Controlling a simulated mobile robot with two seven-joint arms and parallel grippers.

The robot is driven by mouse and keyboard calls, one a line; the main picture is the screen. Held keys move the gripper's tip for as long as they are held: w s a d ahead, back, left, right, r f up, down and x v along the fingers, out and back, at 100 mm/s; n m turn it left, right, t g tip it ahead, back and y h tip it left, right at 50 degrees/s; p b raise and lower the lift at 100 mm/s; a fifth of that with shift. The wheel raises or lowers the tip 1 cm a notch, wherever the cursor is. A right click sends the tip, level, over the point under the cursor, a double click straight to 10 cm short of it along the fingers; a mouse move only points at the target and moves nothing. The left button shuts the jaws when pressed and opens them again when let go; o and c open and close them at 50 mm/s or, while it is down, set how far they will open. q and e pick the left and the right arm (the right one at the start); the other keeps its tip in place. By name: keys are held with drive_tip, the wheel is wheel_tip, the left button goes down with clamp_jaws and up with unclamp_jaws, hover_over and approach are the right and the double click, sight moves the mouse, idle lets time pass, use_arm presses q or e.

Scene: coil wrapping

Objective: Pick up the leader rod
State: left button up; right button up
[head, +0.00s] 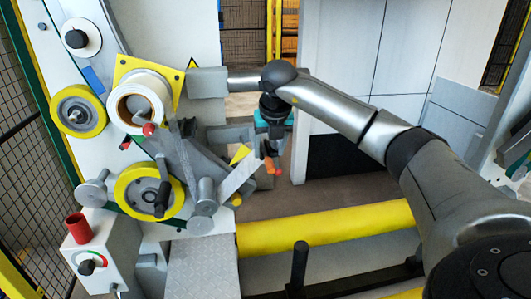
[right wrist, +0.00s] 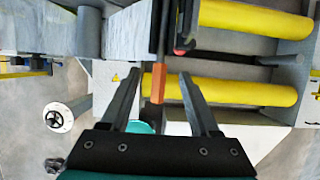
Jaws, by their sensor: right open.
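The leader rod appears to be the dark thin bar with an orange end piece (right wrist: 158,82) in the right wrist view. That orange piece lies between the two fingers of my right gripper (right wrist: 160,74), with a visible gap on each side. In the head view, an orange piece (head: 269,165) shows just below my right gripper (head: 268,149), beside the machine. My right gripper is open, its fingers pointing down, and it holds nothing. How deep the orange piece sits between the fingers I cannot tell. My left gripper is not in view.
The winding machine with a white roll (head: 147,98) and yellow-rimmed rollers (head: 150,193) stands at the left. A control box (head: 103,248) is at lower left. A yellow roller (head: 325,225) lies across below my right gripper. In the wrist view, a red tip (right wrist: 184,47) sits near the rod.

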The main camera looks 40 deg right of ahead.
sight(266, 154)
drive_tip(key=shift+x, duration=1.3)
clamp_jaws()
